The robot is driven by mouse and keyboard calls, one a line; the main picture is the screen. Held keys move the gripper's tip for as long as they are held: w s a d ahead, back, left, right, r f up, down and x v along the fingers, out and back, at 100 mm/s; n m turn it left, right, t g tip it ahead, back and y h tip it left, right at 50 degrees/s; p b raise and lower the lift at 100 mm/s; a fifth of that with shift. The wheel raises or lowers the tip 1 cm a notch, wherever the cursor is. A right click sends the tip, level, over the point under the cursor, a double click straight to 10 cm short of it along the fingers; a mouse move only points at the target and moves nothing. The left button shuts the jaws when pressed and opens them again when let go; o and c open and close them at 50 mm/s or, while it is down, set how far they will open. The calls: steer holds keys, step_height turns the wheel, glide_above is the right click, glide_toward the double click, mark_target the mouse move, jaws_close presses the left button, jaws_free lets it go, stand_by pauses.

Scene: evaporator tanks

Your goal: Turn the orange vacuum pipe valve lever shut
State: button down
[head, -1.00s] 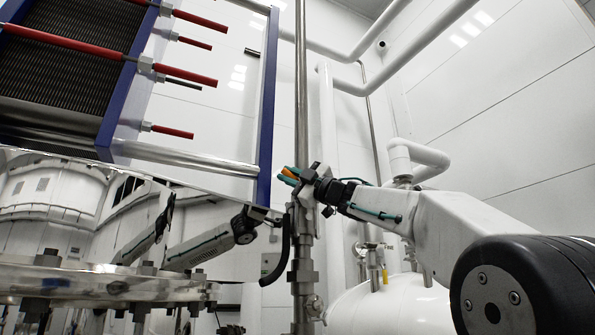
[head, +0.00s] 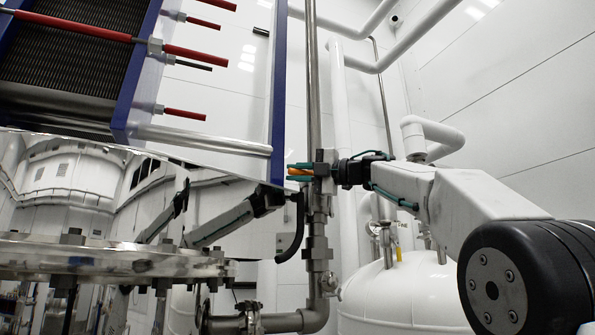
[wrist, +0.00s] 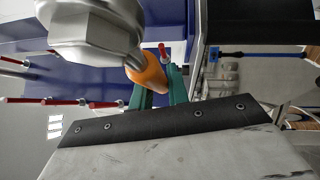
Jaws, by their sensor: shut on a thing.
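The orange valve lever (head: 299,172) lies roughly level in the head view, pointing left from the vertical steel pipe (head: 312,85). In the wrist view the lever (wrist: 148,72) runs from beneath a large grey metal fitting (wrist: 92,32) to between the teal fingers. My gripper (head: 298,172) is shut on the lever, with a teal finger above and below it in the head view. My gripper also shows in the wrist view (wrist: 160,90). The valve body is partly hidden behind the gripper.
A polished steel vessel with a bolted flange (head: 110,258) stands at left, close to the pipe. A blue-framed plate stack with red rods (head: 70,60) is above it. A white tank (head: 405,295) stands behind my arm. A black curved handle (head: 295,230) hangs beside the pipe.

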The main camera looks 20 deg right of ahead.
steer(key=shift+f, duration=0.1)
steer(key=c, duration=1.3)
jaws_free()
steer(key=shift+c, duration=0.2)
steer(key=v, duration=0.7)
steer(key=shift+s+d, duration=0.2)
steer(key=shift+d, duration=0.1)
